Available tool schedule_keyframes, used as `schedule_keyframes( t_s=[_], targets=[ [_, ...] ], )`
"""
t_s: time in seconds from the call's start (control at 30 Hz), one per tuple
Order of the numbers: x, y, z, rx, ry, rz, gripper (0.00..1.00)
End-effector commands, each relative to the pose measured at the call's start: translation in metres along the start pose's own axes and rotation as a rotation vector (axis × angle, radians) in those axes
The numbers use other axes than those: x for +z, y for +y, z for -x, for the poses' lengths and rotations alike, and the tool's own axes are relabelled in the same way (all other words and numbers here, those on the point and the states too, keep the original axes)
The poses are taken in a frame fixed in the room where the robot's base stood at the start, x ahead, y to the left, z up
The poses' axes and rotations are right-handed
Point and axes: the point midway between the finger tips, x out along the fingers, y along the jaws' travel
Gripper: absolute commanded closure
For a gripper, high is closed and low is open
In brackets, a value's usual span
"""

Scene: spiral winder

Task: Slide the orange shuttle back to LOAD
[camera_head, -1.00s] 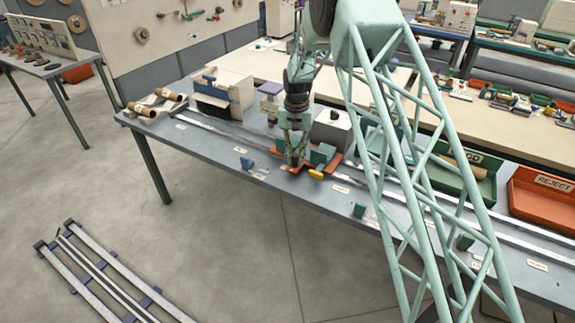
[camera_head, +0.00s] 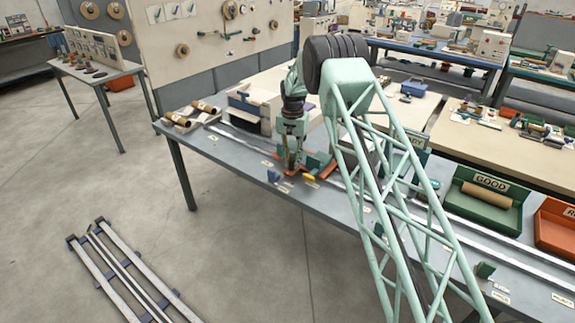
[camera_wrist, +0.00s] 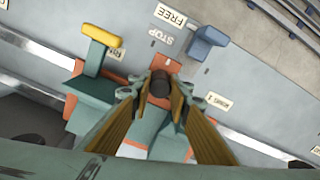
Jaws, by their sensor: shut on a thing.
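The orange shuttle (camera_head: 326,171) sits on the rail of the near bench, with teal blocks and a yellow-tipped lever (camera_head: 309,178) on it. My gripper (camera_head: 291,167) reaches down at its left part. In the wrist view, my gripper (camera_wrist: 160,92) is shut on a dark round knob (camera_wrist: 160,82) on the shuttle. The shuttle's orange tongue (camera_wrist: 168,64) shows just beyond the fingertips, close to a STOP label (camera_wrist: 161,37). The yellow lever (camera_wrist: 103,33) lies to the left. The fingers and wrist hide much of the shuttle. A LOAD mark is not legible.
A blue block (camera_head: 273,175) stands at the bench's front side, near my gripper; it also shows in the wrist view (camera_wrist: 207,42). The metal rail (camera_head: 465,228) runs along the bench. A green GOOD tray (camera_head: 460,205) and an orange tray (camera_head: 551,233) stand at the right.

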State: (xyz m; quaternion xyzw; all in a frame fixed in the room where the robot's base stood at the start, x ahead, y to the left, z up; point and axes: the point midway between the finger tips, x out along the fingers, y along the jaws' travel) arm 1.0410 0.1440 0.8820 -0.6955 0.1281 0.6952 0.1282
Motion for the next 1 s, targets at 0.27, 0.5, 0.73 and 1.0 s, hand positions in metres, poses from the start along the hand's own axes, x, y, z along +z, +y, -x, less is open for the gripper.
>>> schedule_keyframes(
  t_s=[0.27,0.5,0.73,1.0],
  targets=[
    [-0.0019,0.0014,0.0,0.0,0.0,-0.003,1.0],
    [-0.0018,0.0014,0.0,0.0,0.0,-0.002,0.71],
    [-0.0016,0.0011,0.0,0.0,0.0,-0.002,0.69],
    [0.0014,-0.0005,0.0003,0.0,0.0,0.002,0.69]
  ],
)
